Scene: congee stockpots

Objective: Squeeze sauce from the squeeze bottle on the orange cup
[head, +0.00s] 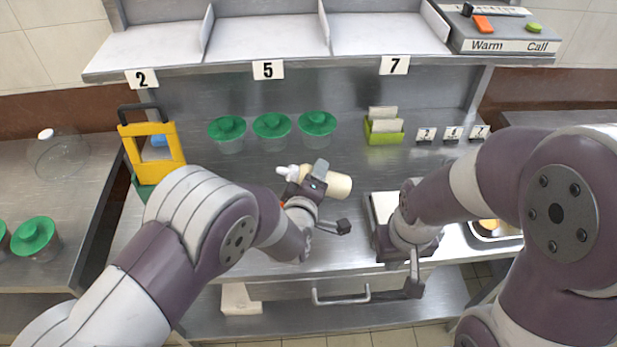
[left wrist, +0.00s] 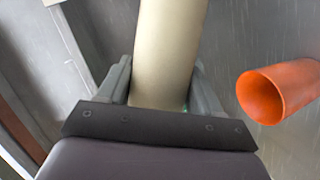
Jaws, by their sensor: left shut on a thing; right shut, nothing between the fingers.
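The squeeze bottle (head: 338,185) is cream-coloured with a white nozzle. My left gripper (head: 318,176) is shut around it and holds it tipped on its side, its nozzle pointing left in the head view. In the left wrist view the bottle (left wrist: 168,50) sits between the two fingers of my left gripper (left wrist: 162,88). The orange cup (left wrist: 278,92) shows in the left wrist view, to the right of the bottle and apart from it. My right gripper (head: 414,280) is shut and empty near the counter's front edge.
Several green-lidded containers (head: 272,127) stand at the counter's back, beside a green card holder (head: 384,130). A yellow-framed rack (head: 152,145) stands at the left. A numbered shelf (head: 267,70) runs above the back. A white-topped device (head: 383,205) lies near my right arm.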

